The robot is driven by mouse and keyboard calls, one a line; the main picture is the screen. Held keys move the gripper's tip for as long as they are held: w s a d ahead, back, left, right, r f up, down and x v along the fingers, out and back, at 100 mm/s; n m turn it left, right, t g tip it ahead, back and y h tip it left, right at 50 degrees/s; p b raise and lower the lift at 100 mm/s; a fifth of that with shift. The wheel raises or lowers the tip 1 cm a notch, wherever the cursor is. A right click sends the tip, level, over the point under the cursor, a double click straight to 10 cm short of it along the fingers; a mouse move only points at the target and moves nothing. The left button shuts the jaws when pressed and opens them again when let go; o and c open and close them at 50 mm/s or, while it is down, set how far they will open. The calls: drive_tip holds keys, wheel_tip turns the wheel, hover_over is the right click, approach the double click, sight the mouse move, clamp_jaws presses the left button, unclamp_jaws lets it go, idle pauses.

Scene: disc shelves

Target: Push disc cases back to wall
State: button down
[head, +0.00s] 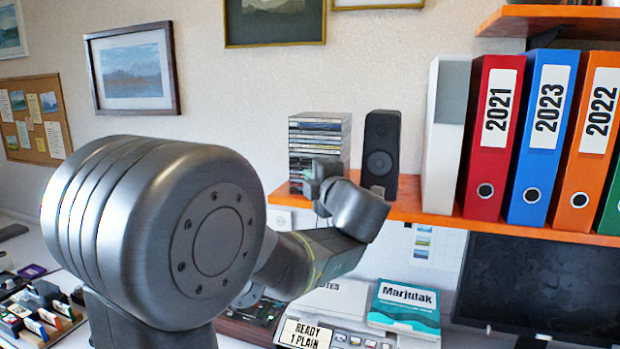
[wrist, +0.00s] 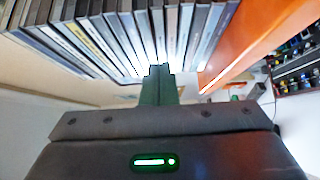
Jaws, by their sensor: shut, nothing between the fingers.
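A tall stack of disc cases (head: 318,136) stands at the left end of the orange shelf (head: 425,212). The stack's upper part is clear in the head view, and my gripper covers part of its lower front. In the wrist view the disc cases (wrist: 132,38) fan across the top, with their spines towards me. My gripper (wrist: 160,72) is shut and empty, its fingertips right at the edges of the cases. I cannot tell whether they touch. In the head view my gripper (head: 322,178) is at the stack's lower right front.
A black speaker (head: 381,155) stands close to the right of the stack. A white binder (head: 446,135) and a red binder (head: 491,135) stand farther right. Below the shelf are a printer (head: 345,315), a teal book (head: 405,305) and a dark monitor (head: 540,285).

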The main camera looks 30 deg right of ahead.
drive_tip(key=shift+d, duration=0.15)
drive_tip(key=w+d, duration=0.1)
drive_tip(key=w+d+p, duration=0.1)
drive_tip(key=d, duration=0.1)
drive_tip(key=w+d, duration=0.1)
drive_tip(key=d, duration=0.1)
drive_tip(key=shift+w, duration=0.3)
drive_tip(key=shift+w+d, duration=0.1)
idle(0.4)
